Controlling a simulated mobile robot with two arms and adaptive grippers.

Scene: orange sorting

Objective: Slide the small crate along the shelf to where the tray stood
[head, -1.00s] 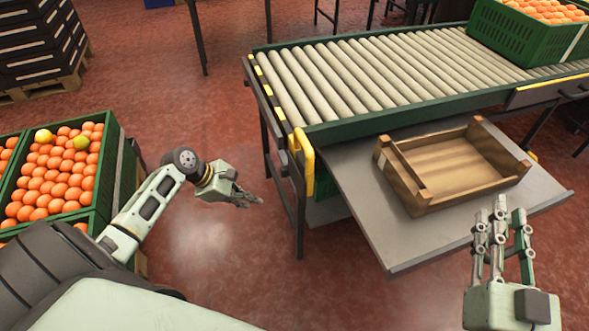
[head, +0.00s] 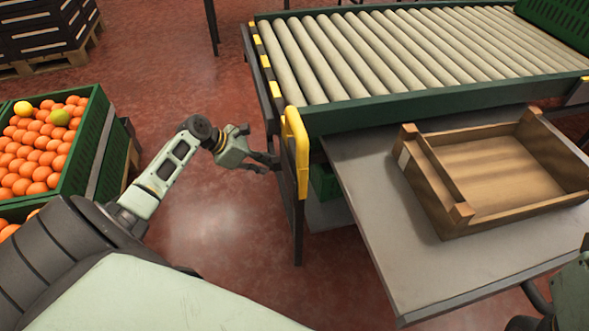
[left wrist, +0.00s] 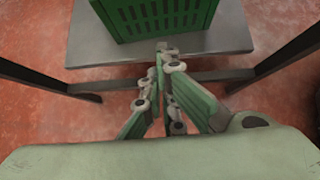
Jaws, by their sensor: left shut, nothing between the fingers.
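The small wooden crate (head: 425,187) stands upright on the right part of the grey metal shelf (head: 400,268), beside the roller conveyor. It is empty and no gripper touches it. My left gripper (head: 272,161) is shut and empty, left of the yellow bracket at the conveyor's end and well left of the crate. Its fingers (left wrist: 160,75) are close together in the left wrist view. My right gripper (head: 573,290) is cut off at the lower right edge; its fingers are mostly out of view. No tray is seen on the shelf.
The shelf's left and front parts are bare.

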